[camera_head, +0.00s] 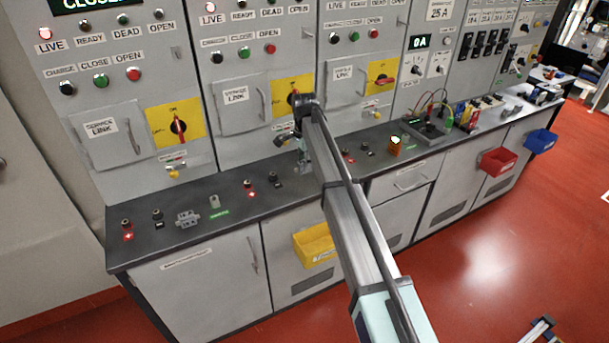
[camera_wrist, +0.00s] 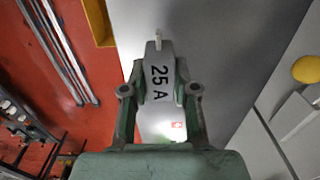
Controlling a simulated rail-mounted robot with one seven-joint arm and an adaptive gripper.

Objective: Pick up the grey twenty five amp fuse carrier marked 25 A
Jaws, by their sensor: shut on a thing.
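The grey fuse carrier marked 25 A (camera_wrist: 159,75) is between the two fingers of my gripper (camera_wrist: 160,90) in the wrist view. Its black lettering faces the camera and a small pale tab sticks out at its top end. My gripper is shut on it, with a finger against each side. In the head view my gripper (camera_head: 303,160) is over the dark bench top, in front of the middle panel. The carrier is too small and hidden there to make out clearly.
The dark bench top (camera_head: 215,225) carries terminals, a small grey block (camera_head: 187,218) and an orange meter (camera_head: 395,146). Panels with yellow-backed rotary switches (camera_head: 178,127) stand behind. A yellow bin (camera_head: 315,244) hangs on the bench front. The red floor in front is mostly clear.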

